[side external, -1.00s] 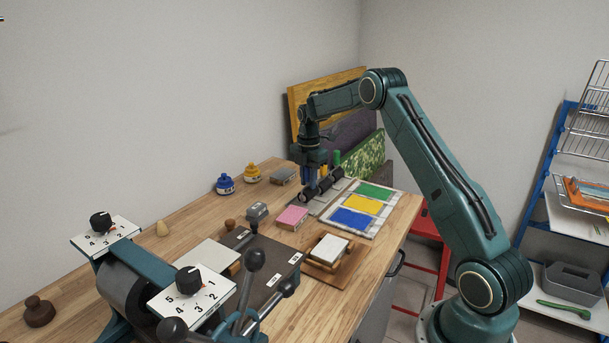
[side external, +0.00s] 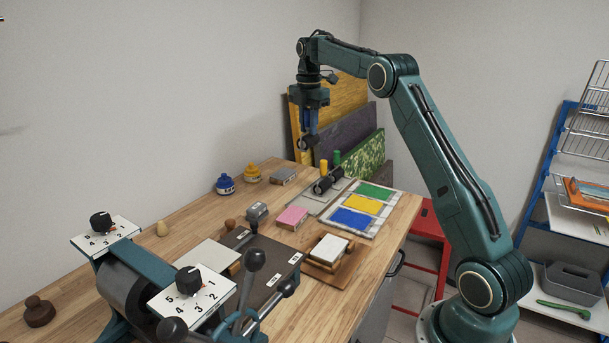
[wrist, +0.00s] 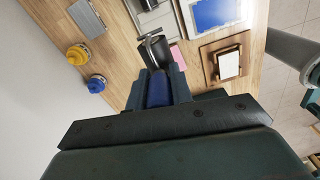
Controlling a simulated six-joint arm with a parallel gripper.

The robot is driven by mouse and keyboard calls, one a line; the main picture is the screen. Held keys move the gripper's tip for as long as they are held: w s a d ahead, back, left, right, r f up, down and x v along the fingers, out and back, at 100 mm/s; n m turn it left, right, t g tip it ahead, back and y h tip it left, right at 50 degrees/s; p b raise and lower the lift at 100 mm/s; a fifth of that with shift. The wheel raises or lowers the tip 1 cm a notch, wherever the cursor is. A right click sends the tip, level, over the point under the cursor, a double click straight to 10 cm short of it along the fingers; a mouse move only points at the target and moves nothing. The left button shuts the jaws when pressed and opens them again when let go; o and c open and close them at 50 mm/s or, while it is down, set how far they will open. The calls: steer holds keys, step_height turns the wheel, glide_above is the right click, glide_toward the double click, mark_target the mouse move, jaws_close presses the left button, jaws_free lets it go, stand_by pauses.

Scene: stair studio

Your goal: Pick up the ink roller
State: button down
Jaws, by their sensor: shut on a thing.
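My gripper (side external: 310,112) is shut on the blue handle (wrist: 158,90) of an ink roller and holds it well above the bench, clear of the slab. The roller's dark cylinder (side external: 307,143) hangs below the fingers. In the wrist view, the black roller (wrist: 154,52) and its metal frame show just beyond the fingertips (wrist: 158,76). Two more dark rollers (side external: 328,182) rest on a pale slab (side external: 306,206), with a yellow handle (side external: 323,166) and a green handle (side external: 337,157) standing up.
A tray with green, yellow and blue panels (side external: 356,218) lies beside the slab. A pink block (side external: 292,218), a blue pot (side external: 225,184) and a yellow pot (side external: 252,173) stand nearby. Coloured boards (side external: 350,125) lean at the back. A press (side external: 150,270) fills the front left.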

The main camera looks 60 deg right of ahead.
steer(key=shift+r, duration=0.4)
steer(key=c, duration=1.9)
jaws_free()
steer(key=shift+c, duration=1.1)
steer(key=shift+s+d+f+m, duration=0.3)
steer(key=shift+s+f+m, duration=0.15)
steer(key=shift+m, duration=0.25)
steer(key=s+f+m, duration=1.1)
steer(key=s+m, duration=0.3)
steer(key=m, duration=0.2)
steer(key=shift+s+d+f+m, duration=0.25)
steer(key=shift+s+d+m, duration=0.05)
steer(key=shift+s+d, duration=0.05)
